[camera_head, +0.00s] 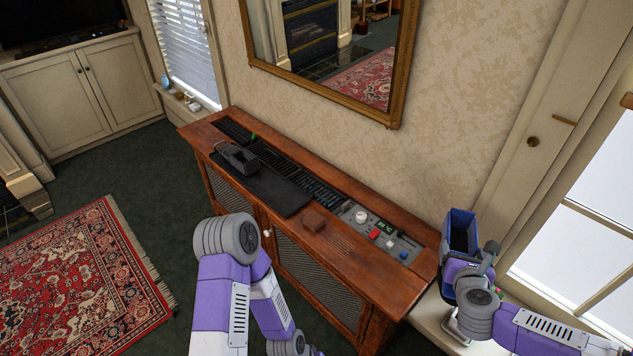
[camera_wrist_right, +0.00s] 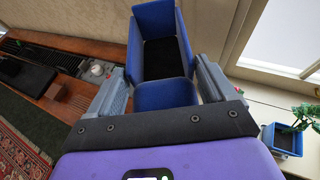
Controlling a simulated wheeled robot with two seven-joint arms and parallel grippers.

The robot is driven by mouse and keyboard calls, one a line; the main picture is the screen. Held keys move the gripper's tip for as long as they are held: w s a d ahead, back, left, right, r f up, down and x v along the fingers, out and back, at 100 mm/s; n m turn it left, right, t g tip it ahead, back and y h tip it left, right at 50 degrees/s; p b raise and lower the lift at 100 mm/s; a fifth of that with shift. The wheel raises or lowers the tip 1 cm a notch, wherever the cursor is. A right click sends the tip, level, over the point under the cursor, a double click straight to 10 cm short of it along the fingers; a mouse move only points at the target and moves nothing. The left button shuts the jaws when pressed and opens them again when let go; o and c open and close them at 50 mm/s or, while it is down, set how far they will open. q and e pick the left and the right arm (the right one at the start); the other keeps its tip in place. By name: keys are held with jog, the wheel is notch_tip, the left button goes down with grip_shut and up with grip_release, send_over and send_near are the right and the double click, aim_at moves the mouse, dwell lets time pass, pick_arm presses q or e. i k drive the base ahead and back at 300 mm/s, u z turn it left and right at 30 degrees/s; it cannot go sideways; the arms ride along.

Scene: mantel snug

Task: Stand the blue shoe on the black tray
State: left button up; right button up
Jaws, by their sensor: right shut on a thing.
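The blue shoe (camera_head: 461,226) is box-like, with an open top and a black inside. It is at the right of the head view, beyond the right end of the wooden cabinet. My right gripper (camera_head: 468,263) is shut on it; in the right wrist view the shoe (camera_wrist_right: 182,40) sits between the two grey fingers (camera_wrist_right: 163,80). The black tray (camera_head: 283,196) lies flat on the cabinet's left part. A dark shoe (camera_head: 240,158) stands on the tray's far left part, leaving its near right part bare. My left arm shows low in the middle, but its gripper is not seen.
The wooden cabinet (camera_head: 385,283) also bears a small brown block (camera_head: 314,222) and a panel with a white knob (camera_head: 361,217) and a red button (camera_head: 374,234). A gold-framed mirror (camera_head: 400,90) hangs above. A blue planter (camera_wrist_right: 287,140) shows in the wrist view.

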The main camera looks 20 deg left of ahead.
aim_at(276, 191)
jog(key=u, duration=0.25)
jog(key=k, duration=0.4)
jog(key=u, duration=1.1)
jog(key=i, duration=1.95)
jog(key=z, duration=0.5)
